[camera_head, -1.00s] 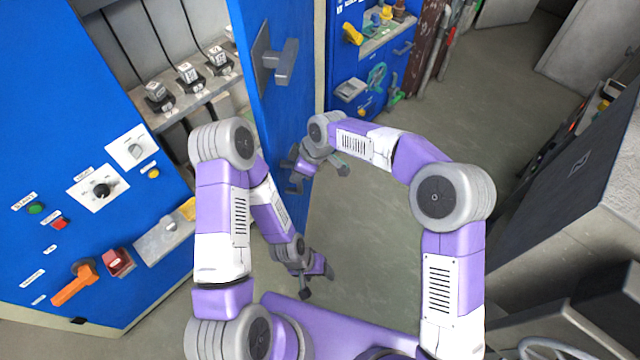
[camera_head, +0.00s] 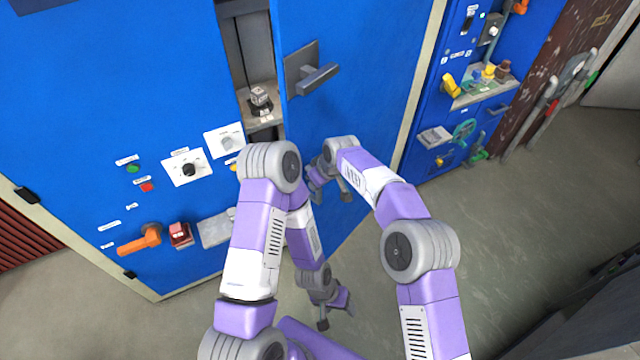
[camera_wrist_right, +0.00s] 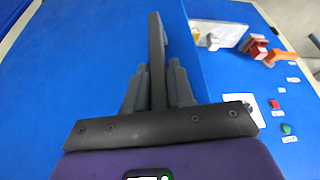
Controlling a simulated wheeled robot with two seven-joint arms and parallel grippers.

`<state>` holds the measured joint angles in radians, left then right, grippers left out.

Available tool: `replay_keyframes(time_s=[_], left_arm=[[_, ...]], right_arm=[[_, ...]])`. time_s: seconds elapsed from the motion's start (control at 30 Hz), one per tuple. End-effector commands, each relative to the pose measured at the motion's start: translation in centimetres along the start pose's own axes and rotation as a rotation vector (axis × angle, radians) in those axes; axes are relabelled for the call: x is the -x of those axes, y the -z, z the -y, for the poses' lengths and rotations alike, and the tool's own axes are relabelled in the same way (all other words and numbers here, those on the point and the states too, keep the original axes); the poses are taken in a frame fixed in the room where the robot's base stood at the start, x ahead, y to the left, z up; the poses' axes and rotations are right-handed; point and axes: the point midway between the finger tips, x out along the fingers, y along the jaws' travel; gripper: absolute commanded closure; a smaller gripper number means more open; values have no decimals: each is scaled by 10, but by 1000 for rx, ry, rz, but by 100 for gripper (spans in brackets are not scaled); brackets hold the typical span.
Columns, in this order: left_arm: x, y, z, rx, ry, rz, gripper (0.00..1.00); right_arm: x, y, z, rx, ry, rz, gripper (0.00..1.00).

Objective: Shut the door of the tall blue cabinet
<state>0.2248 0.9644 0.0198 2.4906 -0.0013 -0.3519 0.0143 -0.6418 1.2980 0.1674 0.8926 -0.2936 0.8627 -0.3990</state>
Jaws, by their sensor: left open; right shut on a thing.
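The tall blue cabinet (camera_head: 120,70) stands at the left. Its blue door (camera_head: 370,70) is partly open, and a narrow gap shows the grey interior (camera_head: 236,50). A grey lever handle (camera_head: 312,76) is on the door's upper part. My right gripper (camera_head: 330,188) is low at the door, partly hidden by my arms. In the right wrist view its fingers (camera_wrist_right: 158,85) are shut on a dark grey bar (camera_wrist_right: 156,40) in front of blue panel; it looks like a handle. My left gripper (camera_head: 323,316) is open and empty, low in front of the door.
An orange lever (camera_head: 140,240) and a red switch (camera_head: 180,234) stick out of the cabinet front. A small device (camera_head: 260,98) stands on the inner shelf. Another blue panel (camera_head: 470,90) with valves is at the right. The grey floor (camera_head: 500,250) at the right is clear.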

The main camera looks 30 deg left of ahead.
Motion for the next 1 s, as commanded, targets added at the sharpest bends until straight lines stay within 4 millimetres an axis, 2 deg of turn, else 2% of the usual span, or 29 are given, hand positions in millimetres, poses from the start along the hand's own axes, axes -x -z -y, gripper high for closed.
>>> replay_keyframes(time_s=[0.4, 0.43, 0.57, 0.87, 1.0], left_arm=[[0, 0, 0, 0, 0, 0, 32], [0, 0, 0, 0, 0, 0, 32], [0, 0, 0, 0, 0, 0, 32], [0, 0, 0, 0, 0, 0, 32], [0, 0, 0, 0, 0, 0, 32]], right_arm=[[-1, 1, 0, -4, -1, -1, 100], [-1, 1, 0, -4, -1, -1, 74], [-1, 1, 0, -4, -2, -1, 54], [1, 1, -1, -3, -2, -1, 53], [15, 2, -1, -3, -3, -3, 53]])
